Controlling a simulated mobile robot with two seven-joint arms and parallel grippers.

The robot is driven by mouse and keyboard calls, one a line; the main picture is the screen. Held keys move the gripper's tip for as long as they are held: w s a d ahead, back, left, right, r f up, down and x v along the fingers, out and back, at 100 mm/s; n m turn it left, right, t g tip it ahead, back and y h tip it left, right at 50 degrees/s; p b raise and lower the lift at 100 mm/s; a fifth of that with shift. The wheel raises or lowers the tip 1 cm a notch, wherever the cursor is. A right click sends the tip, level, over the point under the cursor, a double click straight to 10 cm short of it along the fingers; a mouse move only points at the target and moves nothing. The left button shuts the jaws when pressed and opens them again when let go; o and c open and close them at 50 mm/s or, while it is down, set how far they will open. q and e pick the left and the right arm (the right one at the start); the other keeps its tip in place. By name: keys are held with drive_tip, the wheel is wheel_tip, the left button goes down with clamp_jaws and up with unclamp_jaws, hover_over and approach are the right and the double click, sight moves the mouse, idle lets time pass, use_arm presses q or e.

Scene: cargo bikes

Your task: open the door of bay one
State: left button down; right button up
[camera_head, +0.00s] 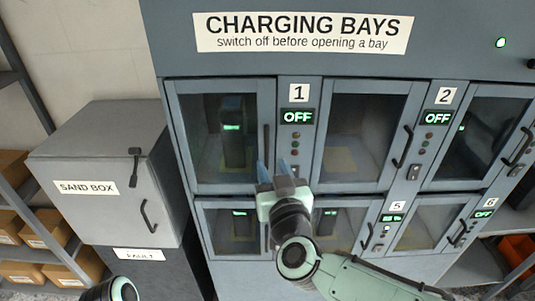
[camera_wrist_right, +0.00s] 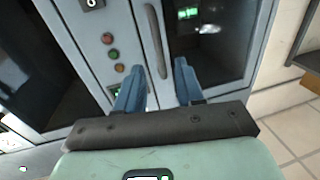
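The door of bay one (camera_head: 183,145) is the glazed upper-left door and looks shut. Its dark upright handle (camera_head: 266,142) is on its right edge, beside the panel labelled 1 (camera_head: 299,93), whose display (camera_head: 297,117) reads OFF. My right gripper (camera_head: 271,172) is open and empty at the handle's lower end. In the right wrist view the handle (camera_wrist_right: 156,40) ends between the two blue fingertips of the gripper (camera_wrist_right: 155,75); I cannot tell whether they touch it. Only a round part of my left arm shows at the bottom left; its gripper is out of view.
The door of bay two (camera_head: 365,135) and its handle (camera_head: 403,146) are to the right; the bay two display (camera_head: 437,118) reads OFF. Lower bay doors (camera_head: 345,225) lie below. A grey sand box (camera_head: 100,170) stands close on the left, beside shelves with cardboard boxes (camera_head: 40,231).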

sight(267, 153)
drive_tip(key=w, duration=0.2)
drive_tip(key=w+a, duration=0.1)
drive_tip(key=w, duration=0.2)
drive_tip(key=shift+w, duration=0.15)
clamp_jaws()
